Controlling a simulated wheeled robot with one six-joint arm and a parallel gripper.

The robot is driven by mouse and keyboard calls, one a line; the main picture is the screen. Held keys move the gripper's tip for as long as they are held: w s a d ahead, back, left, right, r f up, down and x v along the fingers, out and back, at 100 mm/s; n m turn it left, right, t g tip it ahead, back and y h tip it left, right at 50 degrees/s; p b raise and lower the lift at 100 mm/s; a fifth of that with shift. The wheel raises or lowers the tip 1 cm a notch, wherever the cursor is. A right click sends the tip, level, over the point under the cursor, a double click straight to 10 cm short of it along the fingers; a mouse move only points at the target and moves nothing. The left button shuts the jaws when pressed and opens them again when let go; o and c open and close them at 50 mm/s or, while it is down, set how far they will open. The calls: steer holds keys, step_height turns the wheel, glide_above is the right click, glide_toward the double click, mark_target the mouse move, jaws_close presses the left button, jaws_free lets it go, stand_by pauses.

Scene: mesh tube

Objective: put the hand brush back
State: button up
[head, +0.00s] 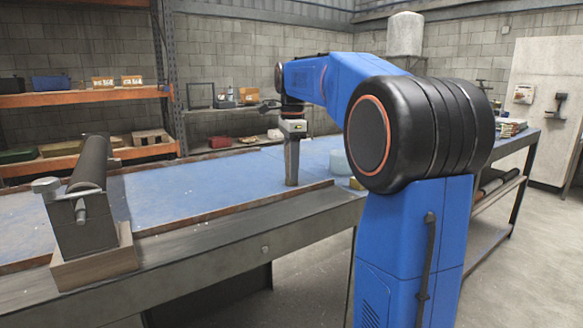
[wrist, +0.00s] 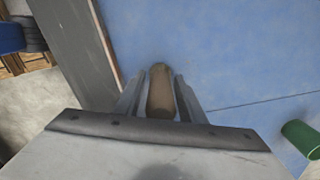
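My gripper (head: 292,183) points straight down over the blue bench top in the head view. In the wrist view a brown, round-ended piece (wrist: 160,92), which looks like the handle of the hand brush, lies between my two fingers. The fingers stand close along both its sides; I cannot tell whether they press on it. No bristles show, and in the head view the brush cannot be made out behind the fingers.
The blue bench top (head: 220,186) has a raised brown edge strip along its front. A roller on a block (head: 85,200) stands at the left. A pale round thing (head: 342,162) is right of my gripper. A green cylinder (wrist: 300,138) lies at the right in the wrist view.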

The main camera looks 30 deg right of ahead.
steer(key=shift+o, duration=0.3)
steer(key=shift+r, duration=0.1)
step_height(320, 180, up, 12)
steer(key=shift+r, duration=0.1)
stand_by(0.4)
stand_by(0.4)
